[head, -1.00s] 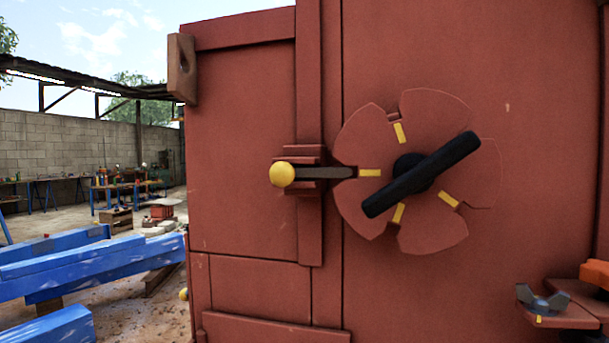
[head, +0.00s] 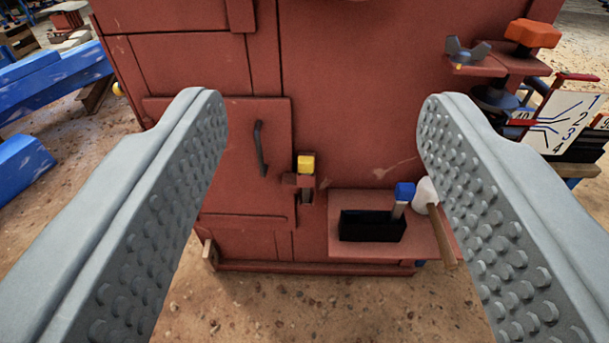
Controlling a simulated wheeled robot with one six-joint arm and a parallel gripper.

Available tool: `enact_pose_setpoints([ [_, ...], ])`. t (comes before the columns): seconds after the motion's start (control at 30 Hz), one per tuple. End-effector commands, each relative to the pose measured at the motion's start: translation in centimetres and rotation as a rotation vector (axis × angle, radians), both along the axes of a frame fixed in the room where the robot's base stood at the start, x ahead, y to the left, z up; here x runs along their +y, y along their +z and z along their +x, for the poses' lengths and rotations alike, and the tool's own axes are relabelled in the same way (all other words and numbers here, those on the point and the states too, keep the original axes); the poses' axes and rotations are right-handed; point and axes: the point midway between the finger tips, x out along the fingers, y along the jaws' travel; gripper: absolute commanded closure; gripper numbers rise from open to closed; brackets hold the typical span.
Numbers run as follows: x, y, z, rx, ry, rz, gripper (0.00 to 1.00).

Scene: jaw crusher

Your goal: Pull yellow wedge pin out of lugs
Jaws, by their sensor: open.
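The yellow wedge pin (head: 306,164) stands upright in the lugs (head: 299,181) on the front of the red crusher body. Its yellow head shows above the lugs, and a dark lower end shows just beneath them. The lugs sit at the right edge of a small red door (head: 225,150) with a dark handle (head: 260,148). My gripper (head: 325,115) is wide open and empty. Its two grey studded fingers frame the pin from left and right, apart from it, with the pin farther off between them.
A red shelf (head: 440,243) right of the pin holds a black box (head: 372,226), a blue-topped tool (head: 404,194) and a white-headed mallet (head: 427,194). A wing nut (head: 467,52) and orange knob (head: 533,34) sit upper right. Blue beams (head: 55,80) lie left. Ground before the crusher is clear.

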Motion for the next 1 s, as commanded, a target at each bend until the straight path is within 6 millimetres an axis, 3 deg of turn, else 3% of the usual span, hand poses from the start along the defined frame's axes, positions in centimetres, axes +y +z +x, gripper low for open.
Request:
enact_pose_setpoints([
  [0.47,0.0,0.0,0.0,0.0,0.0,0.0,0.45],
  [0.5,0.0,0.0,0.0,0.0,0.0,0.0,0.4],
  [0.63,0.0,-0.4,0.7,0.008,0.001,0.0,0.4],
  [0.77,0.1,-1.8,3.1,0.032,0.004,0.002,0.4],
  [1.0,0.5,-6.1,9.5,0.091,0.011,0.007,0.4],
])
